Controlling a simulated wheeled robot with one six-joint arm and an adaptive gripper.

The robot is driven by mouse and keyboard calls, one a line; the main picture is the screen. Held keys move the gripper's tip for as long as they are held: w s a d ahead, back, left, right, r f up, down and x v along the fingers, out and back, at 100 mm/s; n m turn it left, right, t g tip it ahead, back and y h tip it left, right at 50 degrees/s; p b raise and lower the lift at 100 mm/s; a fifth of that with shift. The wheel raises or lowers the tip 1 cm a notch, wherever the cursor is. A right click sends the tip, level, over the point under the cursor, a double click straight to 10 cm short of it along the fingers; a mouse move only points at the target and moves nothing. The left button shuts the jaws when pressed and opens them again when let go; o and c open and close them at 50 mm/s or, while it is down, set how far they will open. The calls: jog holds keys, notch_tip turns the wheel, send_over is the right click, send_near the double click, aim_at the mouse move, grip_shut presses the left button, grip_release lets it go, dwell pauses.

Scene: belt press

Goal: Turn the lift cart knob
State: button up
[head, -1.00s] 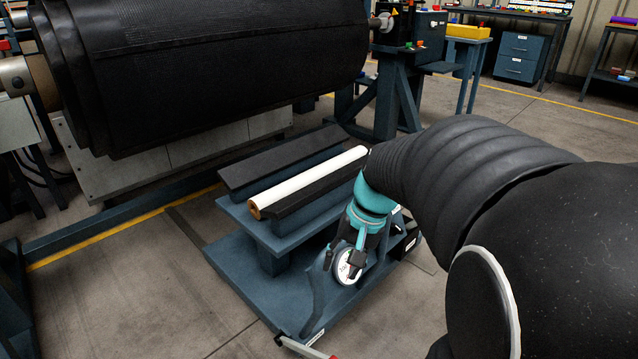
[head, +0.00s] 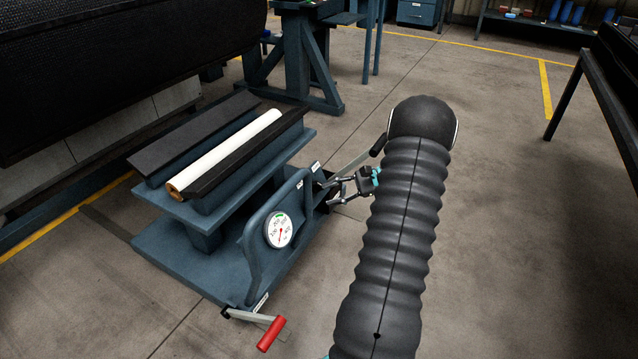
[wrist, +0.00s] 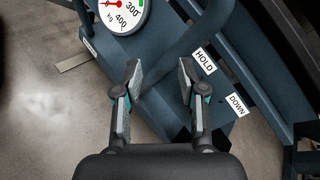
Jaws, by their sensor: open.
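The blue lift cart (head: 190,265) stands left of my arm, carrying a white roll (head: 228,152) between dark rails. Its round dial gauge (head: 279,230) faces me and shows at the top of the wrist view (wrist: 122,12). My gripper (head: 328,191) is open and empty at the cart's right end, beside the curved handle bar (head: 262,215). In the wrist view its fingers (wrist: 160,70) are spread above the cart's blue end, left of the HOLD label (wrist: 204,60) and DOWN label (wrist: 236,104). I cannot make out the knob in either view.
A red-gripped crank (head: 271,333) sticks out at the cart's front. A grey lever with a black grip (head: 378,146) rises behind my gripper. A large dark roller (head: 120,60) hangs at the upper left. A dark table (head: 600,90) stands right; the floor between is clear.

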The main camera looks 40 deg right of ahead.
aim_at(320, 183)
jog(key=s+d+f+m+t, duration=0.1)
jog(key=d+f+m+t, duration=0.15)
jog(key=d, duration=0.25)
jog(key=s+d+f+m+t, duration=0.1)
jog(key=d+f+t, duration=0.1)
jog(key=d+t, duration=0.3)
jog(key=shift+g, duration=0.75)
jog(key=x, duration=1.3)
jog(key=shift+w+d+r, duration=0.2)
jog(key=shift+w, duration=0.25)
grip_shut()
